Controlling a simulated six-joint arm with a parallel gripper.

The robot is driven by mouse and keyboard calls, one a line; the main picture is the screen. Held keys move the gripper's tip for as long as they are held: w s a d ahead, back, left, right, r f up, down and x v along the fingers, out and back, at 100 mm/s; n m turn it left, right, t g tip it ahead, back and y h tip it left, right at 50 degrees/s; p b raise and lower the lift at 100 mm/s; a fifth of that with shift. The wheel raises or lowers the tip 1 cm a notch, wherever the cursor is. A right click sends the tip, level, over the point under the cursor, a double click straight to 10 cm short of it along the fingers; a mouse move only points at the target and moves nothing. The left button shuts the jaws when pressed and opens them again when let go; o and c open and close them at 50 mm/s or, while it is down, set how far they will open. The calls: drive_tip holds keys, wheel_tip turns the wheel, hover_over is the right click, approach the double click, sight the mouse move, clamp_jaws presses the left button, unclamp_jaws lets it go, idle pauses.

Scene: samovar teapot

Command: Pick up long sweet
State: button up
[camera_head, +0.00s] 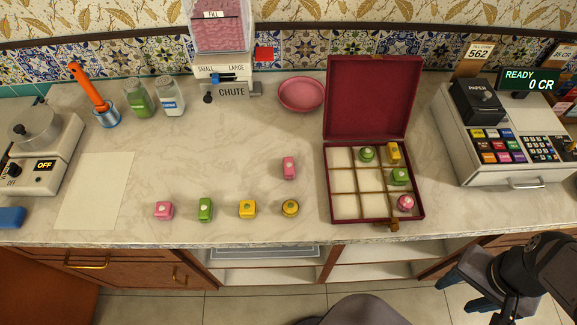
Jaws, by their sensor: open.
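A long pink sweet (289,167) lies alone on the counter, left of the open box. A long-looking green sweet (204,209) lies in the front row. Beside it in that row are a squarer pink sweet (163,210), a squarer yellow sweet (247,209) and a round yellow sweet (290,208). The dark red divided box (327,190) has its lid up. It holds a round green sweet (366,153), a long yellow one (394,152), a green one (399,176) and a round pink one (405,202). My gripper (462,293) is open and empty, in front of the counter at lower right, away from the sweets.
The cash register (500,135) stands right of the box. A pink bowl (301,94) and the chute dispenser (222,75) are behind. A scale (35,145), a paper sheet (95,190), two jars and an orange-handled tool (92,90) are left.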

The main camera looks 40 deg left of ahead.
sight(289, 167)
drive_tip(key=shift+c, duration=0.5)
